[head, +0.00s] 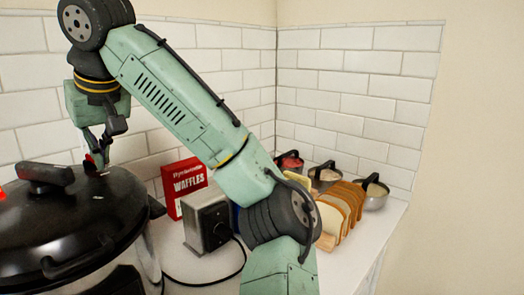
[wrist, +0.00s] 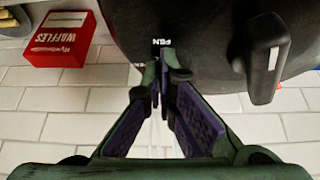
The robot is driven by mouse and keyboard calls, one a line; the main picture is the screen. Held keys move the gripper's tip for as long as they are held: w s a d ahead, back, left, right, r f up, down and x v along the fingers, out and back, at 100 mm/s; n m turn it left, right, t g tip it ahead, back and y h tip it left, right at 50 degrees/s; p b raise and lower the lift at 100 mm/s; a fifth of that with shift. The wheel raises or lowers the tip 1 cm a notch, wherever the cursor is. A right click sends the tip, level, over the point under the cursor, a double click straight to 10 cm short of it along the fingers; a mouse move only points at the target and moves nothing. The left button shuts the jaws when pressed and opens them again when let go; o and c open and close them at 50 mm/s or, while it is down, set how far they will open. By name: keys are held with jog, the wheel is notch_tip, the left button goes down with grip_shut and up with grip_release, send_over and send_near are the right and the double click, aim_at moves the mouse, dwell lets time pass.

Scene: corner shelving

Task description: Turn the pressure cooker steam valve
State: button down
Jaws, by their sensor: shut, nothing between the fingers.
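The pressure cooker (head: 75,215) stands at the left with its black lid on and a raised lid handle (head: 45,173). The lid also fills the top of the wrist view (wrist: 205,35), with white lettering near my fingertips. A small red part (head: 89,158) shows at the lid's far edge, right by my fingertips; it may be the steam valve, but the fingers partly cover it. My gripper (head: 97,165) points down at that edge. Its fingers are shut and empty in the wrist view (wrist: 165,75). I cannot tell whether they touch the valve.
A red waffles box (head: 185,187) and a grey toaster-like appliance (head: 208,222) with a cord stand right of the cooker. Bread slices in a rack (head: 340,213) and several metal containers (head: 373,193) stand farther right. Tiled walls close off the back.

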jog(key=shift+w+d, duration=0.15)
jog(key=shift+w, duration=0.15)
jog(key=shift+s+d, duration=0.15)
jog(key=shift+d, duration=0.2)
notch_tip(320, 180, up, 6)
dwell(0.5)
jog(key=shift+s+f, duration=0.1)
